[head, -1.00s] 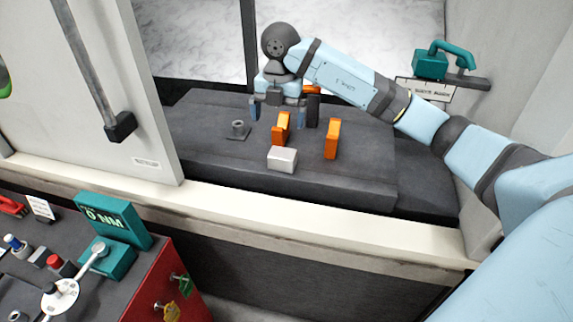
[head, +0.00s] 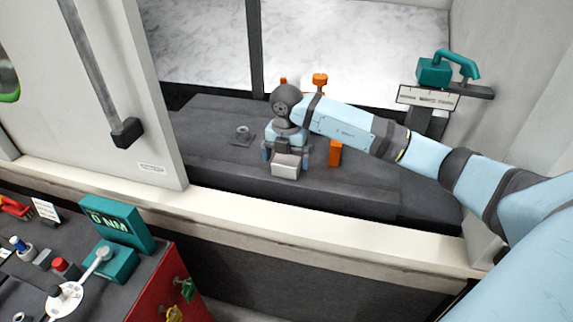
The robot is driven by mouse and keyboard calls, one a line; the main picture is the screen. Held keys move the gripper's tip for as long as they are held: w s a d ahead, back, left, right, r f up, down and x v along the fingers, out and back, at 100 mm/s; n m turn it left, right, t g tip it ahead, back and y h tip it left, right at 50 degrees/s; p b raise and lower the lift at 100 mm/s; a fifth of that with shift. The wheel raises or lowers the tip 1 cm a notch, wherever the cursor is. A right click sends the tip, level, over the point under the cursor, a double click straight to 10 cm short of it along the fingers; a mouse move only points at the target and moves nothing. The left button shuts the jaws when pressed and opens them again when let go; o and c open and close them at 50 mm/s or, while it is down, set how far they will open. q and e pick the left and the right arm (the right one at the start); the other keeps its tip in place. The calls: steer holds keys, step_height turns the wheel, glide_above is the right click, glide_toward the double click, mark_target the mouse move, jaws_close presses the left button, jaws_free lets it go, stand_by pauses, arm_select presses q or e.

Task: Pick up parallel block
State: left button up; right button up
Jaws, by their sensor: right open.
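The parallel block appears to be a light grey rectangular block (head: 286,167) near the front edge of the dark machine table (head: 345,190). My right gripper (head: 285,155) is open above and just behind the block, pointing down, with its light blue fingers spread to either side. I cannot tell whether the fingers touch the block. One orange piece (head: 335,153) stands upright to the right of the gripper. The gripper and wrist cover the area behind the block. My left gripper is out of view.
A sliding door (head: 110,90) with a dark handle covers the left side. A pale sill (head: 330,225) runs in front of the table. A small grey ring-shaped fitting (head: 242,133) sits left of the gripper. A teal tool (head: 447,68) rests on a stand at right.

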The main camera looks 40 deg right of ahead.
steer(key=shift+f, duration=0.8)
steer(key=c, duration=1.5)
steer(key=shift+r, duration=0.1)
steer(key=c, duration=0.3)
